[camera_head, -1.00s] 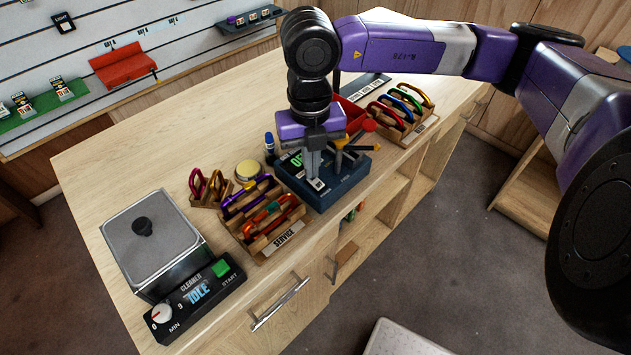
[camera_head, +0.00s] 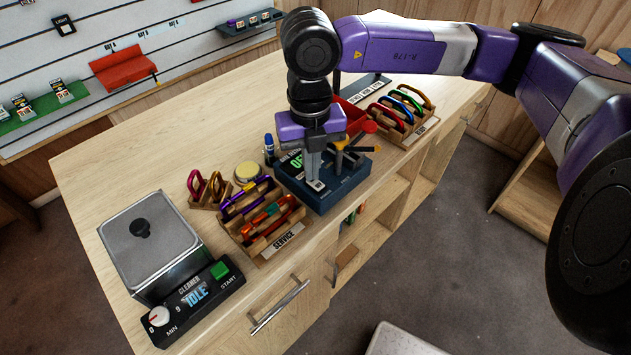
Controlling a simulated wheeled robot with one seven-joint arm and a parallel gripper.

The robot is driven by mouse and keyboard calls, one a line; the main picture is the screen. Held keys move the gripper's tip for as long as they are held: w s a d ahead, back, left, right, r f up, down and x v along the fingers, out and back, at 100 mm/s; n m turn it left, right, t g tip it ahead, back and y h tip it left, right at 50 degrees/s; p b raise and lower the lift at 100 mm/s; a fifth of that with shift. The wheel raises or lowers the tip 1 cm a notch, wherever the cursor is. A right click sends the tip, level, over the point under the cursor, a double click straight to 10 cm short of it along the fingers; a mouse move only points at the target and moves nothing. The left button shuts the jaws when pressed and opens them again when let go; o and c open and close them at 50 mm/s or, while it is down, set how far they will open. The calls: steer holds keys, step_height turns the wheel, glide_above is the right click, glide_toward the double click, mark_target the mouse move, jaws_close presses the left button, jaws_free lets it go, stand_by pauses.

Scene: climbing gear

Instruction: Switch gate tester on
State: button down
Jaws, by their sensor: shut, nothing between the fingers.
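The gate tester (camera_head: 345,191) is a dark blue box at the front edge of the bench, with a small display (camera_head: 296,162) whose green lettering is partly covered by my arm. A small light rocker switch (camera_head: 317,185) sits on its top near the front left. My gripper (camera_head: 314,178) points straight down over the tester, shut and empty, with its fingertips at or just above the switch. I cannot tell whether they touch it. A yellow and black clamp part (camera_head: 343,145) stands on the tester just right of the fingers.
A wooden service tray (camera_head: 262,257) with carabiners stands left of the tester. A wooden rack (camera_head: 424,126) of coloured carabiners and a red bin (camera_head: 350,113) stand behind right. A cleaner (camera_head: 150,245) reading IDLE is at the left. Bare bench top lies at the back left.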

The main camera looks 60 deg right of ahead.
steer(key=shift+r+p, duration=1)
steer(key=shift+r, duration=2.15)
